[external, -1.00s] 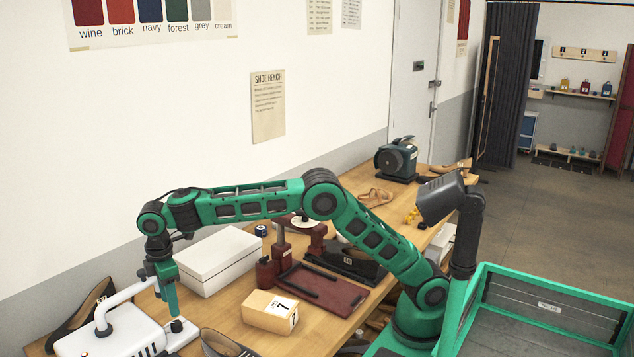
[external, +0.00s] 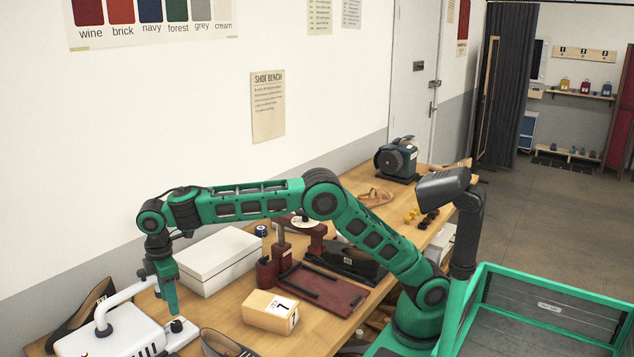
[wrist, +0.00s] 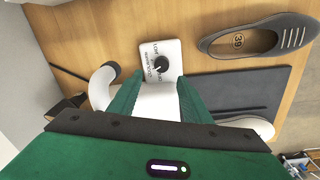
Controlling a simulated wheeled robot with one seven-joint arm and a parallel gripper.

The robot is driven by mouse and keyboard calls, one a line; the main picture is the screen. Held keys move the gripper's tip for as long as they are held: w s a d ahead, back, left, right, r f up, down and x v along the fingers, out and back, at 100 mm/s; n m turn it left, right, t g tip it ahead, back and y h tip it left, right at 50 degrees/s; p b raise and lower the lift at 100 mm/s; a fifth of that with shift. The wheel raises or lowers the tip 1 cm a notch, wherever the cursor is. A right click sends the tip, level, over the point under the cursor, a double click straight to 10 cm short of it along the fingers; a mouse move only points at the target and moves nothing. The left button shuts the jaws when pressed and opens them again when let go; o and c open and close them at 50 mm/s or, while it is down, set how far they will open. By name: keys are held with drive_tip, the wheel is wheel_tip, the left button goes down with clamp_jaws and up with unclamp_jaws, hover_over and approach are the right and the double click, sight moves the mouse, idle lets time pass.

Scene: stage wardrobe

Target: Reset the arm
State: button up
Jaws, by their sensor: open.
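My gripper (external: 171,308) points down at the left end of the bench, just above a white control plate with a dark knob (external: 177,326). In the wrist view its green fingers (wrist: 157,95) are apart, with nothing gripped between them. The plate (wrist: 174,50) and its black knob (wrist: 160,63) lie beyond the fingertips, and the knob looks clear of both. The plate belongs with a white appliance (external: 110,335) that has a curved white handle. My arm stretches left over the bench, bent at the elbow.
Beneath or beside my arm are a white box (external: 218,262), a wooden block marked 7 (external: 270,312) and a dark red tray (external: 335,293). A grey shoe marked 39 (wrist: 255,38) lies near the plate. A green-framed bin (external: 550,320) stands at right.

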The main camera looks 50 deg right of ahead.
sight(180, 318)
wheel_tip(180, 318, down, 8)
drive_tip(key=shift+d+f, duration=0.1)
drive_tip(key=shift+r, duration=0.2)
idle(0.4)
wheel_tip(180, 318, up, 10)
drive_tip(key=r, duration=0.1)
wheel_tip(180, 318, down, 11)
drive_tip(key=shift+r, duration=0.1)
drive_tip(key=shift+w+f, duration=0.1)
drive_tip(key=shift+f, duration=0.15)
drive_tip(key=n, duration=0.4)
drive_tip(key=shift+n, duration=0.3)
drive_tip(key=n, duration=0.5)
drive_tip(key=shift+y, duration=0.3)
wheel_tip(180, 318, up, 11)
drive_tip(key=shift+s+d, duration=0.2)
drive_tip(key=shift+s, duration=0.1)
